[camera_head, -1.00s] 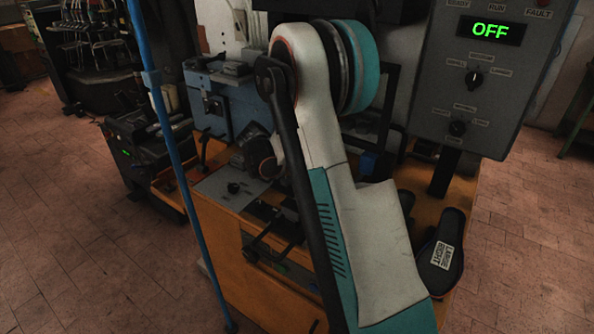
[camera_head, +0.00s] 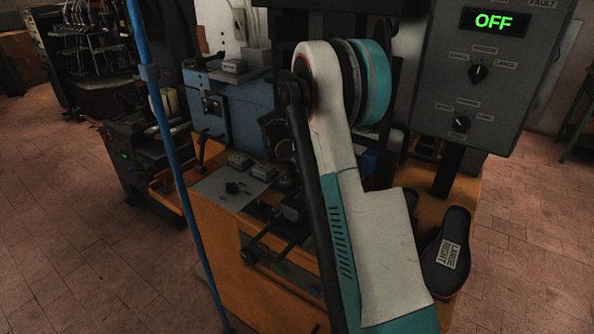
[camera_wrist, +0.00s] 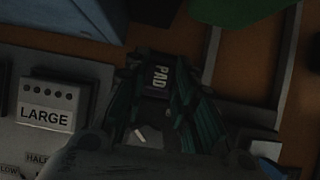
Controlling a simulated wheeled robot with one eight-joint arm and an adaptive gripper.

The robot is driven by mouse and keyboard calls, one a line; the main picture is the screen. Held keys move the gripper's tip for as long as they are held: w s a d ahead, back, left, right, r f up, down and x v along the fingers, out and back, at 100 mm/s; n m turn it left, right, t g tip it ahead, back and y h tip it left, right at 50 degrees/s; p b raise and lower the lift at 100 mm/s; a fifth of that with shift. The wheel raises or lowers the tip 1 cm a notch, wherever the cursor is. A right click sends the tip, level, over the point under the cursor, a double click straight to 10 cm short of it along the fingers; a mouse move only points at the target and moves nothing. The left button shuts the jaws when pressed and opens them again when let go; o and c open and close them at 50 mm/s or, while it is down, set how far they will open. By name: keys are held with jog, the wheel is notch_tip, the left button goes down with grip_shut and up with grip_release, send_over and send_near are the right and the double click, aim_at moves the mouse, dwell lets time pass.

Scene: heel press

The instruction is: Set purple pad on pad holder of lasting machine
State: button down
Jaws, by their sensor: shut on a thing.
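In the wrist view my gripper (camera_wrist: 156,68) is shut on a dark block whose label reads PAD (camera_wrist: 160,78). In the head view my own arm covers most of the gripper and the pad. The lasting machine (camera_head: 227,105) shows as a blue-grey body on the orange bench behind my arm. I cannot make out its pad holder clearly.
A block marked LARGE (camera_wrist: 45,118) stands on a grey plate left of my gripper. A control box (camera_head: 440,95) reading OFF stands at the right. A dark shoe sole (camera_head: 447,255) labelled RIGHT lies below it. A blue pole (camera_head: 172,165) rises at the left.

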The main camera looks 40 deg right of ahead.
dwell(0.3)
jog(key=shift+f, duration=0.55)
jog(key=c, duration=1.3)
grip_release()
